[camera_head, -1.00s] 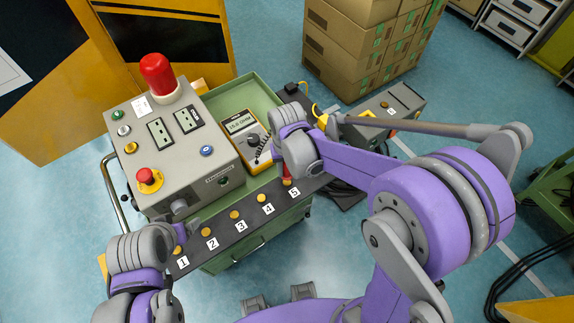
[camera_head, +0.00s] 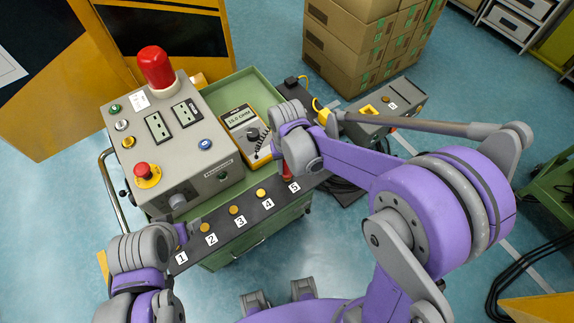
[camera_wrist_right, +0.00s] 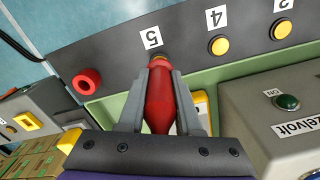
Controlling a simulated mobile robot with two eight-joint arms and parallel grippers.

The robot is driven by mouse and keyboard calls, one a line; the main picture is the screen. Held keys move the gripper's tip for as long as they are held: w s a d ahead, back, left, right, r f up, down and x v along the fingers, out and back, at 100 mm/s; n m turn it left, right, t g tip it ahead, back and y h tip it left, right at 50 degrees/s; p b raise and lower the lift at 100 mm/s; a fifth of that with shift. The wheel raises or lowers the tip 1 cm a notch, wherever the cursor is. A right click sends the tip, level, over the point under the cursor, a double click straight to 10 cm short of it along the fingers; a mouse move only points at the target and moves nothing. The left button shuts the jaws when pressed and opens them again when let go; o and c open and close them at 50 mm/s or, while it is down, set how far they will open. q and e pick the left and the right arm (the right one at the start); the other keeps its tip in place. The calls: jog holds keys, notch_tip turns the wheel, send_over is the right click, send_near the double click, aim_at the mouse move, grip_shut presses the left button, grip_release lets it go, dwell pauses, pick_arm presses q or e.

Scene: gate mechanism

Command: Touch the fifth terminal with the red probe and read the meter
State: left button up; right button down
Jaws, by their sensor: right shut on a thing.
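My right gripper (camera_wrist_right: 160,80) is shut on the red probe (camera_wrist_right: 158,100), one finger on each side. The probe's far end is at the yellow terminal above label 5 (camera_wrist_right: 152,38); whether it touches or sits just short, I cannot tell. In the head view, the probe (camera_head: 287,172) shows partly beneath my right wrist. The yellow meter (camera_head: 262,157) stands in the green tray, its display (camera_head: 238,118) lit with a reading in OHM, apparently 18.0. My left gripper (camera_head: 184,231) is near terminal 1, its fingers mostly hidden.
The grey control box (camera_head: 190,160) with a red lamp (camera_head: 155,66) stands left of the meter. The black terminal strip (camera_head: 222,238) runs along the cart's front edge. A red ring-shaped socket (camera_wrist_right: 87,82) is beside terminal 5. Cardboard boxes (camera_head: 345,50) stand behind.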

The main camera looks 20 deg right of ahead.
pick_arm(q)
jog(key=shift+s+f+b, duration=0.1)
jog(key=shift+f+b, duration=0.2)
jog(key=shift+f, duration=0.05)
pick_arm(e)
jog(key=shift+f, duration=0.4)
dwell(0.7)
jog(key=shift+r+p, duration=1.25)
jog(key=shift+r, duration=1.35)
pick_arm(q)
jog(key=r, duration=0.1)
jog(key=w+r, duration=0.1)
jog(key=r, duration=0.1)
jog(key=shift+w+r, duration=0.2)
pick_arm(e)
jog(key=shift+f, duration=0.1)
pick_arm(q)
jog(key=shift+s, duration=0.15)
pick_arm(e)
jog(key=shift+s, duration=0.15)
